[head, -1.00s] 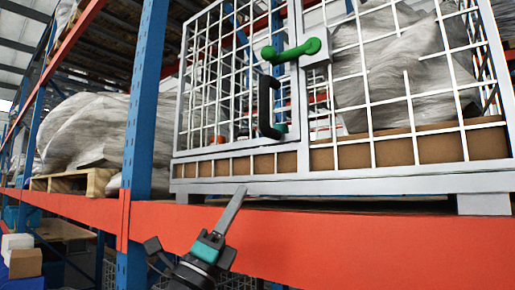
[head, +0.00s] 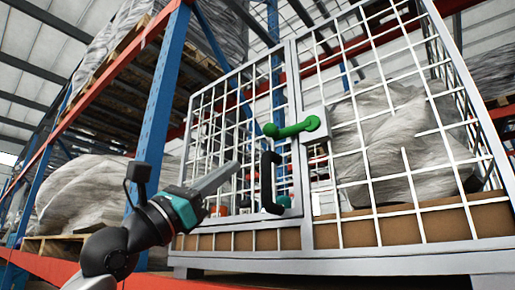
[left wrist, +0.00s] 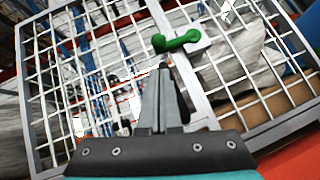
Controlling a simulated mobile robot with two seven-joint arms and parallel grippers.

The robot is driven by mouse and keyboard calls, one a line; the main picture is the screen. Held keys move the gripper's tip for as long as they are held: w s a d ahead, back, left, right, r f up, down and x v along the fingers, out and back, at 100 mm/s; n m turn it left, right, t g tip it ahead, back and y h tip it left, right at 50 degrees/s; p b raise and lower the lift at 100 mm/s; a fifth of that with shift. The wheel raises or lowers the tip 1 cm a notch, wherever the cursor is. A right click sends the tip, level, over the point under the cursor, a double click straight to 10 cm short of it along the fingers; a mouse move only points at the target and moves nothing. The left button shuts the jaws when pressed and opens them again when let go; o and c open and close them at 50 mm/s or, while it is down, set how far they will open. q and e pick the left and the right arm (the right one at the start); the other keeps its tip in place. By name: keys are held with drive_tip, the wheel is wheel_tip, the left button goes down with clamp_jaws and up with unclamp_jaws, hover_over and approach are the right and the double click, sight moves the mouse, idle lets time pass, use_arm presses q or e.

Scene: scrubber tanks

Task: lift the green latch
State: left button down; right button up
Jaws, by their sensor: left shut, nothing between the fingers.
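The green latch (head: 292,129) is a lever with rounded ends on the front of a white wire-mesh cage (head: 303,180), where the door meets the fixed panel. It lies nearly level, its right end slightly higher. In the left wrist view the green latch (left wrist: 176,41) is just beyond my fingertips. My left gripper (head: 236,166) is shut and empty, below and left of the latch in the head view, apart from it in the picture. Its closed fingers (left wrist: 163,75) point toward the latch in the left wrist view. My right gripper is not in view.
A black door handle (head: 266,182) hangs below the latch, right of my left gripper. A blue rack post (head: 160,100) stands at the left, and an orange beam (head: 45,268) runs under the cage. Wrapped grey loads (head: 85,195) sit behind.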

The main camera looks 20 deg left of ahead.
use_arm(q)
drive_tip(key=p, duration=0.5)
approach(271, 138)
drive_tip(key=x, duration=0.4)
drive_tip(key=shift+d+r, duration=0.15)
drive_tip(key=shift+d, duration=0.05)
drive_tip(key=shift+w+d+r+p, duration=0.35)
drive_tip(key=shift+w+p, duration=0.05)
drive_tip(key=shift+w, duration=0.05)
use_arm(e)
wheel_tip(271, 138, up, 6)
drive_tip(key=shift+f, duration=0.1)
